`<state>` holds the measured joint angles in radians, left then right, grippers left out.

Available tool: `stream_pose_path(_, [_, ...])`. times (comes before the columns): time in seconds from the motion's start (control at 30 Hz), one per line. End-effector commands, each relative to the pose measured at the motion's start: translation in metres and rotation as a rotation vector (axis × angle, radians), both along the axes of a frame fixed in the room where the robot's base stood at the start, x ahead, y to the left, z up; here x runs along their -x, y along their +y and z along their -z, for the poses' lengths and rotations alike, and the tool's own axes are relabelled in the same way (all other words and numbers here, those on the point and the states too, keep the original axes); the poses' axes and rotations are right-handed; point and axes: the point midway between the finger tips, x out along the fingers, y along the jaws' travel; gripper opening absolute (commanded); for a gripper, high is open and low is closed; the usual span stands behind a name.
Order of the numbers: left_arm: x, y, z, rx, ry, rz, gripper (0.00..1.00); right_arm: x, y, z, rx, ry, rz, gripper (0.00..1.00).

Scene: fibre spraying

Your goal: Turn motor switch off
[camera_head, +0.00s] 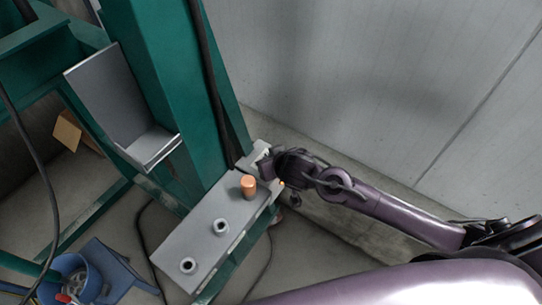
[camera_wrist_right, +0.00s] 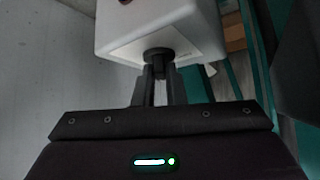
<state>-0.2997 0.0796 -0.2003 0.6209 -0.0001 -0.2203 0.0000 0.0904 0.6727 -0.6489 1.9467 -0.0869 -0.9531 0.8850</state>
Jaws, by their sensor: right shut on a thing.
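The motor switch is a white box (camera_wrist_right: 160,24) with a round black knob (camera_wrist_right: 158,54) on its face, seen close up in the right wrist view. My right gripper (camera_wrist_right: 159,75) is shut on the black knob, with the fingertips at its base. In the head view, my right gripper (camera_head: 267,167) reaches in from the right to the pale switch box (camera_head: 256,152) beside the green post. The gripper hides the knob there. My left gripper is not in view.
A grey panel (camera_head: 207,243) with an orange button (camera_head: 248,185) and two dark round fittings lies just in front of the switch. A green frame (camera_head: 165,85) stands behind it. A grey wall (camera_head: 380,75) is at the right. A blue bucket (camera_head: 72,272) is at the lower left.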

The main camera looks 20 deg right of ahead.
Motion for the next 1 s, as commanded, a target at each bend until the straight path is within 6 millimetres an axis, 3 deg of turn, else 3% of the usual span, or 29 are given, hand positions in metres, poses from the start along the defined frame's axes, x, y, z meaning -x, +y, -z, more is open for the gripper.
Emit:
stream_pose_path(0.03, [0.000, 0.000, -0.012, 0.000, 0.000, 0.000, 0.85, 0.001, -0.001, -0.005, 0.001, 0.004, -0.023, 0.00])
stream_pose_path(0.3, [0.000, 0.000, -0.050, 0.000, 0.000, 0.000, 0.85, -0.001, -0.006, -0.007, 0.001, 0.005, -0.235, 0.00])
stream_pose_path(0.5, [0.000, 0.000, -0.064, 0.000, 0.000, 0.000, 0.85, -0.003, -0.009, -0.004, 0.002, 0.003, -0.427, 0.00])
stream_pose_path(0.73, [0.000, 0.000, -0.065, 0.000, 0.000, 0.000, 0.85, -0.006, -0.012, -0.001, 0.002, 0.000, -0.646, 0.00])
stream_pose_path(1.0, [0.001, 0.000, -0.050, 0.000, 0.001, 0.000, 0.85, -0.010, -0.014, 0.002, 0.002, -0.001, -0.886, 0.00])
